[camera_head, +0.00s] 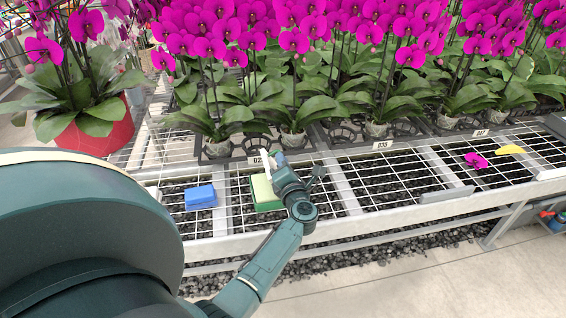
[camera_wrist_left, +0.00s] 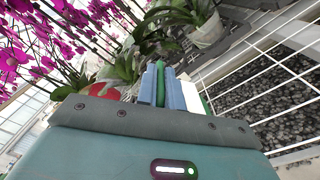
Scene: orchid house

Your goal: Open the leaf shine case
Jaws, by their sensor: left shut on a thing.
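The leaf shine case is the green box (camera_head: 264,193) on the wire bench in the head view. It has a pale green upper face and a darker green side. My left gripper (camera_head: 270,164) is at its far right side and hides part of it. In the left wrist view my left gripper (camera_wrist_left: 166,88) is shut on a narrow green part (camera_wrist_left: 161,80), apparently of the case. The wrist housing hides most of the case there. I cannot tell how far the lid is raised. My right gripper is not in view.
A blue block (camera_head: 200,197) lies left of the case. Potted orchids (camera_head: 378,128) stand in trays behind, with a red pot (camera_head: 98,130) at left. A fallen flower (camera_head: 476,160) and a yellow object (camera_head: 510,150) lie at right. The mesh between is mostly clear.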

